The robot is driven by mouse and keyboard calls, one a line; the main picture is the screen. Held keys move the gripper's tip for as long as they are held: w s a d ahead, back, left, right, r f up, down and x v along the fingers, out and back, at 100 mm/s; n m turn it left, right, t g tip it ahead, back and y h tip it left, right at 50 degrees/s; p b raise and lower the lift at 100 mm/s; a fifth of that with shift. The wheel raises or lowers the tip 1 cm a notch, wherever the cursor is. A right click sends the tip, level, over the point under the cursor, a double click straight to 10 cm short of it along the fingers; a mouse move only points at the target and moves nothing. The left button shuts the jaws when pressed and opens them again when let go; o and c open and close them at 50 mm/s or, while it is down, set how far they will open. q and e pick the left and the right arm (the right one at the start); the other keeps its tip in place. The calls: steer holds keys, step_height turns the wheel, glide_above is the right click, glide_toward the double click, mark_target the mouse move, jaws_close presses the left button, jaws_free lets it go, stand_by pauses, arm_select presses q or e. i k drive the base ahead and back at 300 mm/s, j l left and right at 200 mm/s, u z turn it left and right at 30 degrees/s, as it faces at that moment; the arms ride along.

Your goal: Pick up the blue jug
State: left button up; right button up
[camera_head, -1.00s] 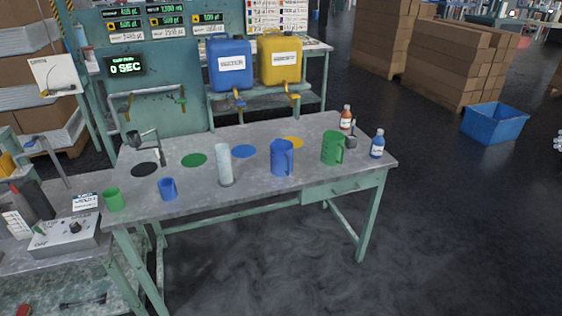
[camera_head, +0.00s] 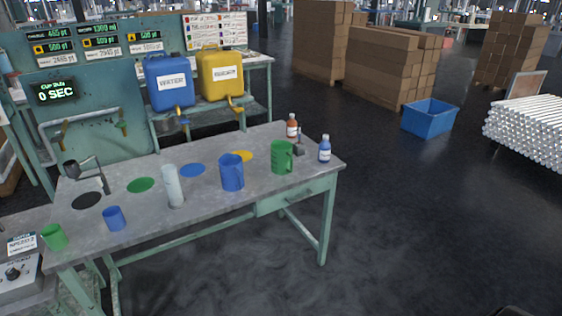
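The blue jug (camera_head: 232,173) stands upright on the grey workbench (camera_head: 150,222), a little right of the bench's middle. Its handle is on its right side. A green jug (camera_head: 281,157) stands to its right and a clear cylinder (camera_head: 174,187) to its left. A smaller blue cup (camera_head: 114,218) stands near the front left of the bench. Neither of my grippers shows in the head view.
Blue (camera_head: 193,170), green (camera_head: 141,185), black and yellow discs mark the bench top. A blue bottle (camera_head: 325,149) and an orange-brown bottle (camera_head: 292,126) stand at its right end. Water (camera_head: 169,82) and yellow (camera_head: 219,75) canisters stand behind.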

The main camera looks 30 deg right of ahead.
mark_target(234, 175)
steer(key=i+l, duration=0.2)
steer(key=i, duration=0.15)
steer(key=i+l+z, duration=0.1)
steer(key=i+z, duration=0.2)
steer(key=z, duration=0.15)
steer(key=i+z, duration=0.4)
steer(key=k+l, duration=0.05)
steer(key=k, duration=0.05)
